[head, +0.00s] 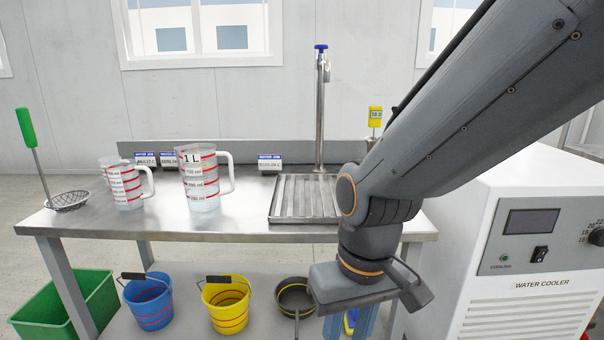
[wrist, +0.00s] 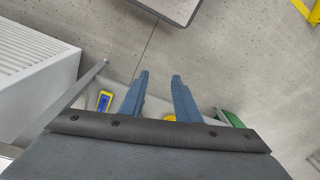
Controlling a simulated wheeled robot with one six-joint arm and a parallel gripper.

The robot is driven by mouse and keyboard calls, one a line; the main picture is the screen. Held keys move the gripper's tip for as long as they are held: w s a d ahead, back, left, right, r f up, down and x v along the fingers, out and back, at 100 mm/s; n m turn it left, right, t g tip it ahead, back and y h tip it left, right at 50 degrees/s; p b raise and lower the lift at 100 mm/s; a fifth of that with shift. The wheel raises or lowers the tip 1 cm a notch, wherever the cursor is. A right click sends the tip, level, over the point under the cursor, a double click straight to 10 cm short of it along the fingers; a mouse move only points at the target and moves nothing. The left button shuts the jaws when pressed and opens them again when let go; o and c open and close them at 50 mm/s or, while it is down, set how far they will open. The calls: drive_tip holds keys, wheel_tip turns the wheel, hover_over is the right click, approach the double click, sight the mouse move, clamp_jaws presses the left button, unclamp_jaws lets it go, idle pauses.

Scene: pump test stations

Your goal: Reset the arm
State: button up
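My arm reaches in from the upper right of the head view and bends down in front of the bench's right end. My gripper hangs below its last joint, pointing down, with its blue fingers partly cut off at the lower edge of the head view. In the wrist view my gripper (wrist: 159,80) shows two blue fingers standing apart, with only floor visible between their tips. It is open and holds nothing.
A steel bench (head: 110,224) bears measuring jugs (head: 203,190), a strainer (head: 68,202) and a drain tray (head: 306,216) below a tap (head: 320,110). Blue (head: 149,306) and yellow (head: 228,312) buckets and a dark pan (head: 294,300) sit underneath. A green bin (head: 88,300) is left, a water cooler (head: 520,262) right.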

drive_tip(key=s+d+r+m+p, duration=0.1)
drive_tip(key=d+r+p, duration=0.5)
drive_tip(key=r+p, duration=0.2)
drive_tip(key=s+d+r+m+h+p, duration=0.1)
drive_tip(key=d+r+m+p, duration=0.1)
drive_tip(key=d+r+p, duration=0.4)
drive_tip(key=shift+s+d+r+m+p, duration=0.3)
drive_tip(key=shift+r+p, duration=0.7)
drive_tip(key=shift+p, duration=1.8)
